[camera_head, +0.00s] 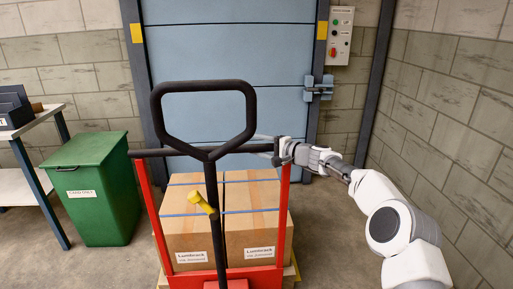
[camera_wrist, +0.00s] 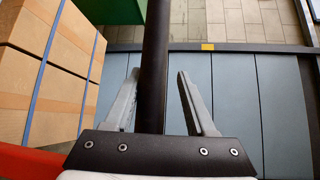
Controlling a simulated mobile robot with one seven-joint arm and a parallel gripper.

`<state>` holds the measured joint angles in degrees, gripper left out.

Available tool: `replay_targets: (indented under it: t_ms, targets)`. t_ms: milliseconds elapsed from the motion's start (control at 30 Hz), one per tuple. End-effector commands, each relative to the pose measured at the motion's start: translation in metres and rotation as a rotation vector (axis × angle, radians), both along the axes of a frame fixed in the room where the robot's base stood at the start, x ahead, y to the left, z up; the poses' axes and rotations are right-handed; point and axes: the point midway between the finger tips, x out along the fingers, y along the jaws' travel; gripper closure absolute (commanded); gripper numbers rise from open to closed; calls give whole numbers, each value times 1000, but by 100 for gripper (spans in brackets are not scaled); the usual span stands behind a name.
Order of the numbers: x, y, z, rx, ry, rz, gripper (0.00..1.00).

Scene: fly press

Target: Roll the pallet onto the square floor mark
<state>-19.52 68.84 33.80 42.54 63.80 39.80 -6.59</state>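A red pallet truck (camera_head: 151,222) with a black looped handle (camera_head: 205,85) and a black crossbar (camera_head: 160,152) stands in front of me. Two brown cartons (camera_head: 252,215) with blue straps sit on it, on a wooden pallet (camera_head: 290,272) that is mostly hidden. My gripper (camera_head: 284,150) is at the crossbar's right end. In the wrist view my gripper (camera_wrist: 160,90) is open, with the black bar (camera_wrist: 154,60) running between its spread fingers. A gap shows between the bar and the right finger. I see no square floor mark.
A blue door (camera_head: 235,60) with a latch (camera_head: 318,88) stands behind the load. A green bin (camera_head: 95,190) and a table (camera_head: 42,117) are at the left. A control box (camera_head: 340,35) hangs on the wall. Bare floor (camera_head: 325,235) lies right of the load.

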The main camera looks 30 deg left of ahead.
Motion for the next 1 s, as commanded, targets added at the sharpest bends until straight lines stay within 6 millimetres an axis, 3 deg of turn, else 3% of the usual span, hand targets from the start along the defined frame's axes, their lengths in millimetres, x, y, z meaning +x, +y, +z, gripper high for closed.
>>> replay_targets:
  t_ms: [467,667,1000]
  targets:
    - [-1,-7,-4,-6,5,1,36]
    - [-4,-28,-1,-6,5,0,36]
    - [-10,-86,8,-6,5,-2,36]
